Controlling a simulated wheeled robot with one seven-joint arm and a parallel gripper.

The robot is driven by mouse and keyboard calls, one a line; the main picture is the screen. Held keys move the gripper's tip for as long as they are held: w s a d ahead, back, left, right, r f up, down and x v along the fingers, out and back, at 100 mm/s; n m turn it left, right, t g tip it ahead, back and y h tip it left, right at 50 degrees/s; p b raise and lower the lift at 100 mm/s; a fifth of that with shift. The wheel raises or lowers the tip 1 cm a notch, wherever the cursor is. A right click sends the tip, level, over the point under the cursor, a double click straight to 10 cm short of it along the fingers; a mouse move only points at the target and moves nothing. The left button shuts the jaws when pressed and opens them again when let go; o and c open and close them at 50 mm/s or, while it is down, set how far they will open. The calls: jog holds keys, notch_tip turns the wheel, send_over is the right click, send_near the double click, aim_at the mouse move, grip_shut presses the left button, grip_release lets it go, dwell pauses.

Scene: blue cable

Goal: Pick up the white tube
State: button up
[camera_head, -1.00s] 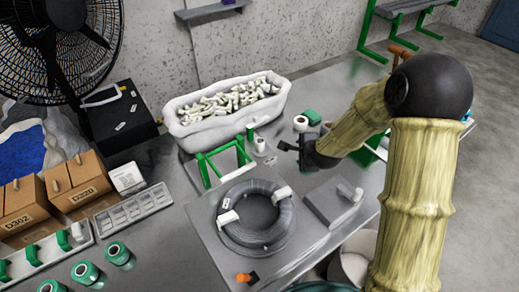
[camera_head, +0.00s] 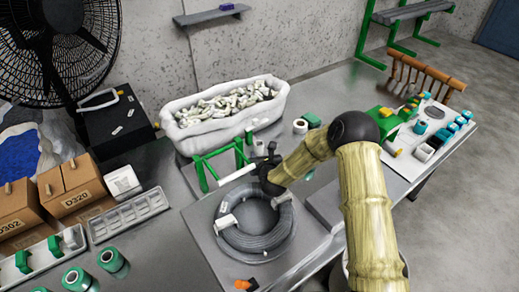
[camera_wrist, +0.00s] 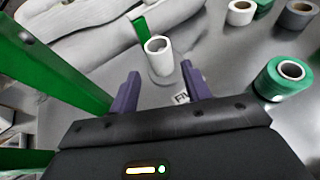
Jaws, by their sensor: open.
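The white tube (camera_wrist: 158,60) stands upright on the grey table in the wrist view, a little beyond my fingertips. In the head view the white tube (camera_head: 259,148) is small, just right of the green frame. My gripper (camera_wrist: 160,76) is open and empty, its two purple fingers apart and pointed toward the tube, which appears between them in the picture. In the head view my gripper (camera_head: 266,158) is close to the tube and above the far side of the cable coil. Whether a finger touches the tube cannot be told.
A green frame (camera_head: 202,176) stands left of my gripper. A grey cable coil (camera_head: 224,235) lies in front. A white bin (camera_head: 182,146) of fittings stands behind. Tape rolls, one green (camera_wrist: 267,82) and one white (camera_head: 300,126), lie to the right.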

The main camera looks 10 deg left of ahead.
aim_at(261, 149)
jog(key=shift+a, duration=0.1)
jog(key=shift+x, duration=1.15)
jog(key=shift+w+f, duration=0.1)
jog(key=shift+d+p+x, duration=0.15)
jog(key=shift+p+x, duration=0.2)
jog(key=shift+x, duration=0.95)
jog(key=shift+d+p+x, duration=0.15)
jog(key=shift+p+x, duration=0.15)
jog(key=shift+x, duration=0.95)
jog(key=shift+w, duration=0.15)
jog(key=c, duration=0.8)
jog(key=shift+c, duration=0.2)
